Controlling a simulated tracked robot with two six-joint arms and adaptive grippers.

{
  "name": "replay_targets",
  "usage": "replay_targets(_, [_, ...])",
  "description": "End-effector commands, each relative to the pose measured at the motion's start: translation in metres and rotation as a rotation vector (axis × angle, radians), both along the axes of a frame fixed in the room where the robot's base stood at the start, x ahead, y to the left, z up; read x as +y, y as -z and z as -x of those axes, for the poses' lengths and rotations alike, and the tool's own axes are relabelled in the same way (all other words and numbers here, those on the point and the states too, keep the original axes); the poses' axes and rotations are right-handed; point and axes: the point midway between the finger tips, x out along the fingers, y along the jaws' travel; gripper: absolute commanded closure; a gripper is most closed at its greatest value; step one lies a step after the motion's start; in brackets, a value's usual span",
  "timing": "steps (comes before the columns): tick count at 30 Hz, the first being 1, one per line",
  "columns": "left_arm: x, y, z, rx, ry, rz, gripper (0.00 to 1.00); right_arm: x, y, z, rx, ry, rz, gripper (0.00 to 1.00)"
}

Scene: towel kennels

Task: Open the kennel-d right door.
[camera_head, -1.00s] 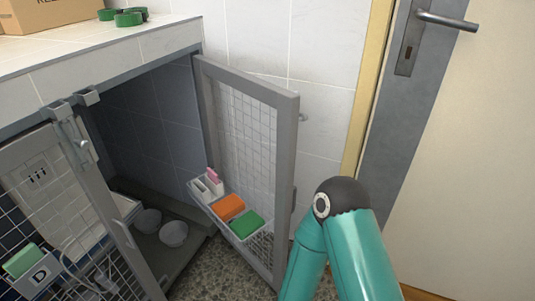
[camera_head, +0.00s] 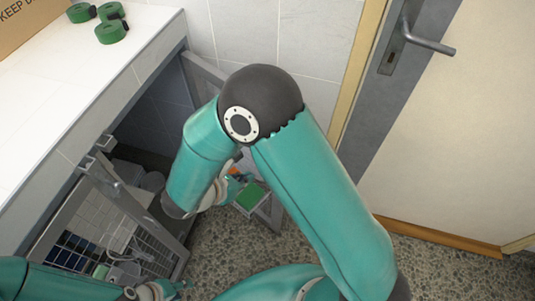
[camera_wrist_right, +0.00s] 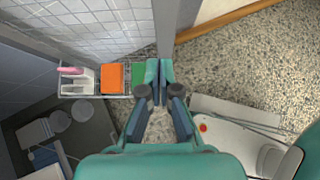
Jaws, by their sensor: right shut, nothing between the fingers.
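The kennel-d right door (camera_head: 200,75) stands swung open, away from the kennel opening; my right arm hides much of it in the head view. In the right wrist view its mesh panel (camera_wrist_right: 100,25) and edge post (camera_wrist_right: 165,25) show. My right gripper (camera_wrist_right: 153,70) is shut and empty, its fingertips close to the post's lower end and a green item (camera_wrist_right: 138,75); contact is unclear. In the head view the right gripper (camera_head: 236,184) is partly covered by my arm. My left gripper (camera_head: 168,290) is low at left, in front of the other door (camera_head: 100,215); its jaws are too small to judge.
A white basket on the open door holds an orange item (camera_wrist_right: 112,77) and the green one. Bowls (camera_wrist_right: 82,109) sit inside the kennel. A white counter (camera_head: 60,95) is above. A room door (camera_head: 460,140) stands at right. Speckled floor (camera_head: 225,255) lies in front.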

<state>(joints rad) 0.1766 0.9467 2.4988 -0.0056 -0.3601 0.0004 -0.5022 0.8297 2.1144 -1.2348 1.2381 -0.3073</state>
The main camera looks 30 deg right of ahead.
Motion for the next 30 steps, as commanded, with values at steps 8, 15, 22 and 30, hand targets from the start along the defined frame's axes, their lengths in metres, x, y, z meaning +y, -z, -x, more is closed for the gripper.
replay_targets(8, [0.0,0.001,0.0,0.001,0.0,0.0,0.6,-0.025,0.03,-0.01,0.007,-0.01,0.001,1.0])
replay_targets(15, [0.0,0.001,0.0,0.0,0.0,0.0,0.6,-0.059,0.064,-0.022,0.007,-0.012,-0.002,1.0])
replay_targets(22, [0.0,-0.007,0.0,0.0,0.0,0.0,0.6,-0.089,0.064,-0.032,0.003,-0.013,-0.003,1.0])
replay_targets(30, [0.0,-0.008,0.0,0.0,0.0,0.0,0.6,-0.098,0.065,-0.036,0.003,-0.017,-0.003,1.0])
